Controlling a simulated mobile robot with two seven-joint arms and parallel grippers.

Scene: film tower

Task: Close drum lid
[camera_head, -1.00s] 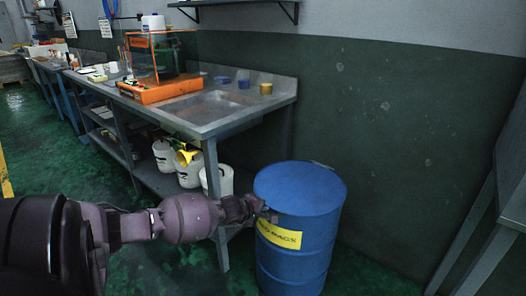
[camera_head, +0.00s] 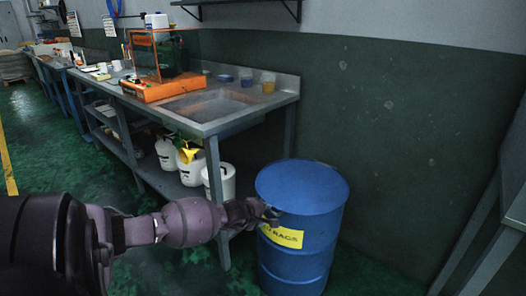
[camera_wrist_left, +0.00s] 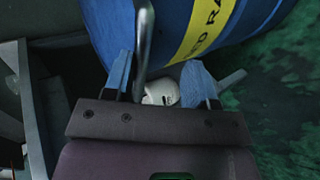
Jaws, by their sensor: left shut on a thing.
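The blue drum (camera_head: 298,250) stands upright on the green floor, with a yellow label on its side. Its blue lid (camera_head: 302,183) lies flat across the top; I cannot tell whether it is fully seated. My left gripper (camera_head: 265,212) is at the drum's left side, just below the rim. In the left wrist view, a grey metal bar (camera_wrist_left: 144,40) runs between the blue fingers (camera_wrist_left: 162,88), against the left one, and the gripper is shut on it. The drum wall and label fill the upper part of that view. My right gripper is not in view.
A metal sink bench (camera_head: 215,125) stands left of the drum, with an orange-framed box (camera_head: 150,90) on it. White containers (camera_head: 190,165) stand on its lower shelf. A dark green wall (camera_head: 400,130) is behind, and a grey frame (camera_head: 490,230) stands at right.

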